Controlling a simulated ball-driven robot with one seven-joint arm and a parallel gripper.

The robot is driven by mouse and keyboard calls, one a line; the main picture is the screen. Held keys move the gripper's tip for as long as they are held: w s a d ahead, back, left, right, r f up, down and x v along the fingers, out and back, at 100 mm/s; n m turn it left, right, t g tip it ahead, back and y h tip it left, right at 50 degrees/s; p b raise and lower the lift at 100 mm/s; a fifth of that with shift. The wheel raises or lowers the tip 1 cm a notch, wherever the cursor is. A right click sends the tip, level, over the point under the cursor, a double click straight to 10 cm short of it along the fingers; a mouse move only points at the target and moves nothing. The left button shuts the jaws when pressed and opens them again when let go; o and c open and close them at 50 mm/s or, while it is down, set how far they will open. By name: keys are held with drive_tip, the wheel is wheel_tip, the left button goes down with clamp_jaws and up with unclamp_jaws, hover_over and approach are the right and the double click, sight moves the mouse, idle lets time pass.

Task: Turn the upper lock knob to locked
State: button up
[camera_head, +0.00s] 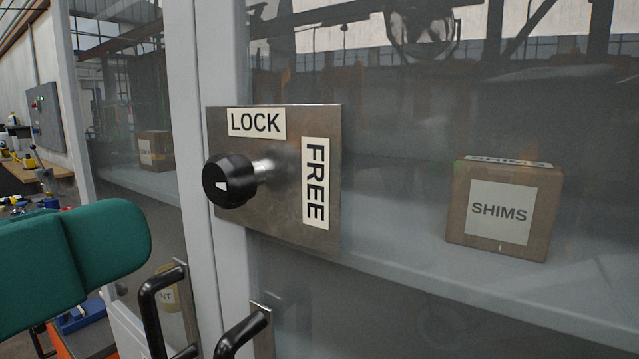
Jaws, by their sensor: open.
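A black round knob (230,181) stands out on a short metal shaft from a square metal plate (275,215) on the cabinet door frame. The plate has a LOCK label (256,123) along its top and a sideways FREE label (316,184) on its right. No second lock knob is seen. My gripper is not in view, and nothing touches the knob.
Black door handles (241,334) and (153,305) stick out below the plate. A large green rounded shape (75,262) fills the lower left foreground. A SHIMS box (500,212) sits behind the glass. The space in front of the knob looks clear.

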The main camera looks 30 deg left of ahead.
sight(217, 190)
drive_tip(key=w, duration=0.4)
drive_tip(key=w+p, duration=0.1)
drive_tip(key=w, duration=0.4)
drive_tip(key=shift+w+a, duration=0.2)
drive_tip(key=shift+w, duration=0.1)
drive_tip(key=shift+c, duration=0.5)
drive_tip(key=c, duration=1)
drive_tip(key=shift+o, duration=0.2)
